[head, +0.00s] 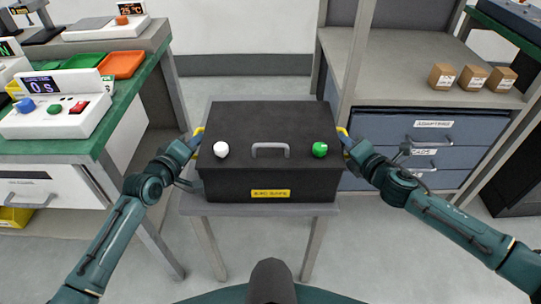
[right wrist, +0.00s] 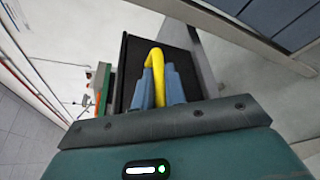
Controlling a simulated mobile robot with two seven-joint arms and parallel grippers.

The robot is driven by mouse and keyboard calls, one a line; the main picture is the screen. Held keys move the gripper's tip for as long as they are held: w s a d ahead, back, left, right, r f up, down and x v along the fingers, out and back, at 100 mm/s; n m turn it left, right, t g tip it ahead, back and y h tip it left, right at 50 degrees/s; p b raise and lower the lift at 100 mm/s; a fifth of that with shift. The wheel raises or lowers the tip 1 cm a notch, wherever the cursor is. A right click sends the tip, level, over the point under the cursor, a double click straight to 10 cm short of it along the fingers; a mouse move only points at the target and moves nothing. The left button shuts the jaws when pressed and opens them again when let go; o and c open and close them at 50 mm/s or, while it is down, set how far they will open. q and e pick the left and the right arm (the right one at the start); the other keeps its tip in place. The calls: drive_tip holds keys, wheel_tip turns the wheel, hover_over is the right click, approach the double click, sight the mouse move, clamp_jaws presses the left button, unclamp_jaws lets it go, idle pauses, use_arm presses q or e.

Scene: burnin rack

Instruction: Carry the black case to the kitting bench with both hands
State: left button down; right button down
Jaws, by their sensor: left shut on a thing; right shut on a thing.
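The black case (head: 265,135) sits on a small grey stand (head: 190,207) in the middle of the head view. It has a grey top handle, a white knob, a green knob and a yellow label on its front. My left gripper (head: 195,142) is shut on the yellow handle at the case's left side. My right gripper (head: 346,140) is shut on the yellow handle at its right side. In the right wrist view, the blue fingers (right wrist: 158,88) close around that yellow handle (right wrist: 155,60). I cannot tell which surface is the kitting bench.
A green-topped bench (head: 100,140) with a white control box (head: 55,118) and coloured trays stands at the left. At the right, a grey bench (head: 400,85) holds several small cardboard boxes (head: 472,78) above blue drawers (head: 400,128). Floor shows in front of the stand.

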drive_tip(key=shift+d, duration=0.1)
